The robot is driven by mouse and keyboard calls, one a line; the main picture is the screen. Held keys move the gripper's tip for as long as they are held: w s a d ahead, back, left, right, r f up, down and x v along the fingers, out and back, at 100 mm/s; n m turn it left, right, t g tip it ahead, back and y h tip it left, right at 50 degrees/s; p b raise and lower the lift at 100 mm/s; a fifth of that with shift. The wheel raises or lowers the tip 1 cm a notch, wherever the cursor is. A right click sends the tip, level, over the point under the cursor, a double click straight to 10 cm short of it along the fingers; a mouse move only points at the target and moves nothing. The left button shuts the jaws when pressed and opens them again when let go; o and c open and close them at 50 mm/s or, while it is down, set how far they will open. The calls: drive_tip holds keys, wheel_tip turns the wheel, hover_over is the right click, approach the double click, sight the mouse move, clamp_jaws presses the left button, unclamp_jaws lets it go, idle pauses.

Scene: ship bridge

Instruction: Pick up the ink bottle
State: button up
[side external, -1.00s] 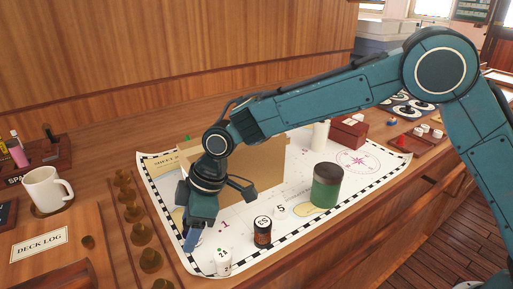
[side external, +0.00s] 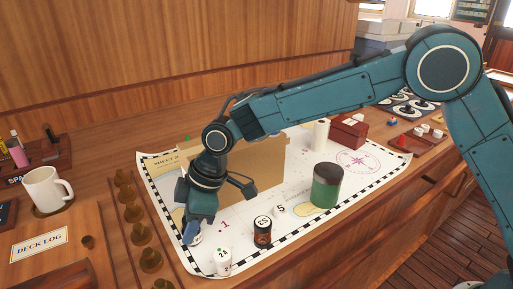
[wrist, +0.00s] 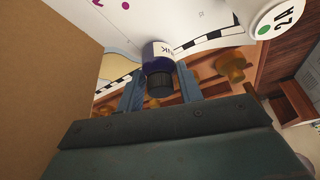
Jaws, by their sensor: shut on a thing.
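The ink bottle (wrist: 161,50), dark blue with a black cap and a white label ending in "NK", is between my two fingers in the wrist view. My gripper (wrist: 160,88) is shut on it, one finger on each side. In the side view my gripper (side external: 192,236) is low at the near left part of the chart, and the bottle is mostly hidden there. I cannot tell whether the bottle touches the chart.
The chart (side external: 235,220) bears a tan folder (side external: 262,165) behind my gripper, a white piece marked 2A (side external: 221,262), a dark jar (side external: 263,232) and a green jar (side external: 326,186). Several brass pegs (side external: 141,234) line the left. A mug (side external: 42,187) stands farther left.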

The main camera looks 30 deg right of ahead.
wheel_tip(320, 180, up, 19)
drive_tip(key=shift+r, duration=0.15)
idle(0.5)
idle(0.5)
